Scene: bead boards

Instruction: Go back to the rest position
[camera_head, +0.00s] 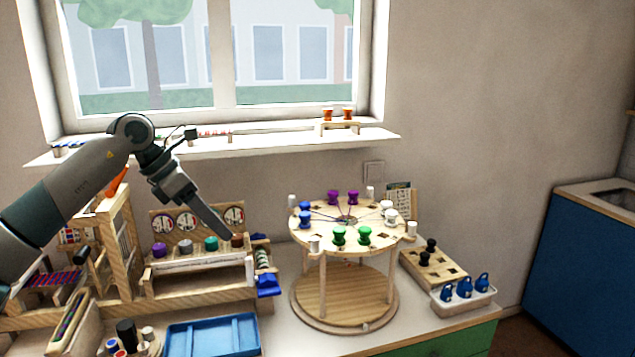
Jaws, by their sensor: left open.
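My left gripper (222,232) comes in from the left on its grey arm. It hangs in the air, pointing down and right, with its tip in front of the wooden rack (200,275) as seen here. It is open, and nothing shows between its fingers. To its right stands a round two-level wooden stand (345,297) with green knobs (351,236), purple knobs (343,197), blue knobs (305,213) and white knobs on its top disc. The gripper appears apart from the stand. My right gripper is not in view.
A blue tray (212,337) lies at the front. A wooden board with black knobs (428,262) and a white holder with blue pieces (465,297) stand at the right. A window sill (270,143) runs behind. Wooden shelves crowd the left. The air above the stand is clear.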

